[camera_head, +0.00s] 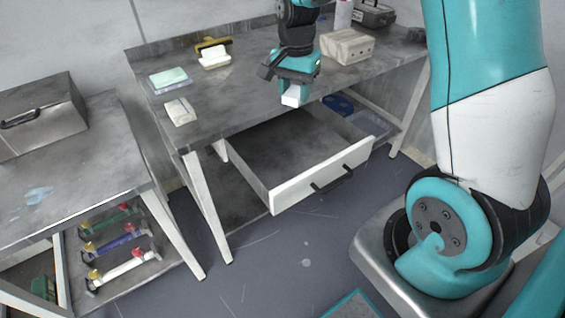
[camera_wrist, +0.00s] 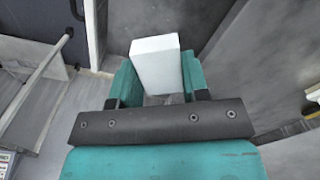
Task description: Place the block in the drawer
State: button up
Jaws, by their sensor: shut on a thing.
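A white block (camera_wrist: 156,66) is held between the teal fingers of my gripper (camera_wrist: 158,82) in the wrist view. In the head view, the block (camera_head: 292,97) shows at the lower end of my gripper (camera_head: 294,90), above the far right part of the open drawer.
A side table (camera_head: 75,165) with a metal box (camera_head: 38,115) stands at left. The floor before the drawer is clear.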

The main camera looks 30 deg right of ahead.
aim_at(302, 160)
jog(key=d+m+b, duration=0.1)
jog(key=f+m+b, duration=0.1)
jog(key=m+b, duration=0.1)
jog(key=shift+s+d+f+m, duration=0.1)
jog(key=shift+s+d+m, duration=0.2)
jog(key=shift+s+d, duration=0.1)
jog(key=f+b, duration=0.2)
jog(key=f, duration=0.4)
jog(key=f+m+b, duration=0.1)
jog(key=f+b, duration=0.1)
jog(key=f, duration=0.4)
jog(key=f+m+b, duration=0.1)
jog(key=f+b, duration=0.1)
jog(key=f, duration=0.5)
jog(key=shift+s+d+b, duration=0.3)
jog(key=shift+d+b, duration=0.05)
jog(key=shift+f, duration=0.15)
jog(key=o, duration=1)
jog(key=shift+c, duration=0.2)
